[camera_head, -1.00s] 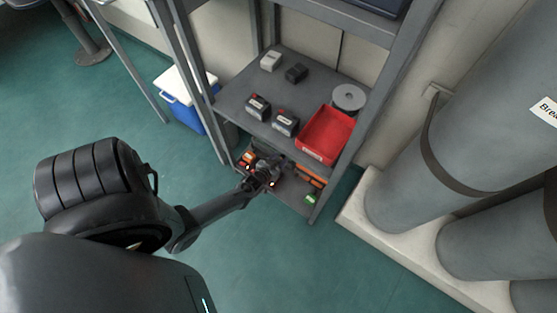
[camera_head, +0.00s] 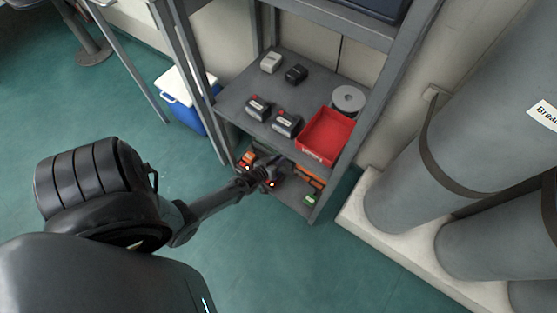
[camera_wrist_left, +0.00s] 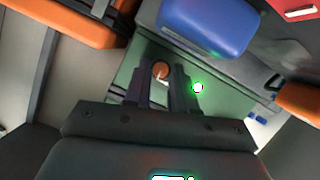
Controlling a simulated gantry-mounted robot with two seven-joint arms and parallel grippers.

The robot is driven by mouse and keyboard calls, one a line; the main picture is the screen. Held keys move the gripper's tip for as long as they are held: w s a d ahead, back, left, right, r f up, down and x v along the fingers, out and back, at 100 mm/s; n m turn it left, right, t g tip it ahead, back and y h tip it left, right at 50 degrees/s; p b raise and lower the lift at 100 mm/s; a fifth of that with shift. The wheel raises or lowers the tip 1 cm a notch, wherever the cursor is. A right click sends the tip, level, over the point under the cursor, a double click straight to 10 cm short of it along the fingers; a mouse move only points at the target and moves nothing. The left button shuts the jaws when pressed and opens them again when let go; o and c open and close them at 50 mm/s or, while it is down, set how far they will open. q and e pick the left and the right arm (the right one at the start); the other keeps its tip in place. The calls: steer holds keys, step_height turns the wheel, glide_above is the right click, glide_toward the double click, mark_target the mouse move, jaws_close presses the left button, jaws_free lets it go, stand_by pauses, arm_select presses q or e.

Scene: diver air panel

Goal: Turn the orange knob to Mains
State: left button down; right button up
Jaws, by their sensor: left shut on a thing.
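The orange knob (camera_wrist_left: 160,69) shows in the left wrist view between the fingertips of my left gripper (camera_wrist_left: 161,78), on a green panel face (camera_wrist_left: 215,104). A pale mark shows at its lower edge. The dark fingers are shut on it, one on either side. A lit green lamp (camera_wrist_left: 198,87) sits to the right of the fingers. In the head view my left gripper (camera_head: 268,174) reaches into the lower shelf, and the knob is hidden there. No lettering for Mains is readable. My right gripper is not in view.
Above the gripper, the upper shelf (camera_head: 232,98) holds a red bin (camera_head: 326,134), a grey reel (camera_head: 348,99) and several small boxes. In the wrist view a blue object (camera_wrist_left: 205,25) and orange objects (camera_wrist_left: 75,22) crowd the panel. Grey cylinders (camera_head: 430,130) stand right; floor is clear in front.

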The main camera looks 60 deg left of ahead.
arm_select(q)
steer(key=n+h, duration=0.1)
steer(key=n+t, duration=0.1)
steer(key=n, duration=0.1)
steer(key=shift+s+a+f+n+t+h+b, duration=0.1)
steer(key=shift+a+f+n+t+h+b, duration=0.05)
steer(key=shift+a+n+t+h+b, duration=0.2)
steer(key=shift+n+t+h, duration=0.35)
steer(key=shift+n, duration=0.4)
steer(key=c, duration=0.9)
jaws_free()
